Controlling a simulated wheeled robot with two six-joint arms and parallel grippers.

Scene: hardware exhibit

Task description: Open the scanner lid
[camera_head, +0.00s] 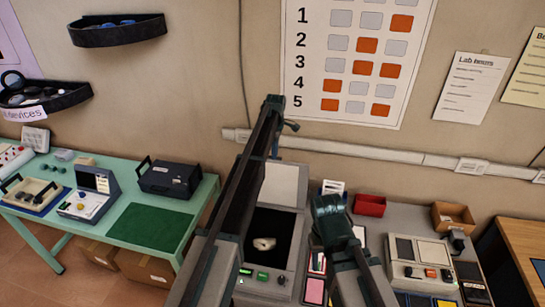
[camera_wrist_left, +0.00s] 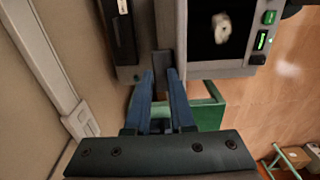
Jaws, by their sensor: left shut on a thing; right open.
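The scanner (camera_head: 285,284) stands on the grey table in the middle of the head view, with green buttons at its front. Its lid (camera_head: 284,186) stands raised at the back, pale inner side showing. The dark glass bed (camera_head: 270,222) is exposed with a small whitish object (camera_head: 264,244) on it. My left gripper (camera_wrist_left: 163,78) is shut on a dark grey tab (camera_wrist_left: 164,62) at the scanner's side in the left wrist view. In the head view my left arm hides that grip. My right gripper (camera_head: 328,203) is open, right of the scanner, its fingertips hard to make out.
A green table (camera_head: 122,239) with devices and a dark green mat (camera_head: 150,226) stands left. Right of the scanner are a red bin (camera_head: 369,206), a cardboard box (camera_head: 453,217) and a grey device (camera_head: 420,266). A wall rail (camera_head: 400,155) runs behind.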

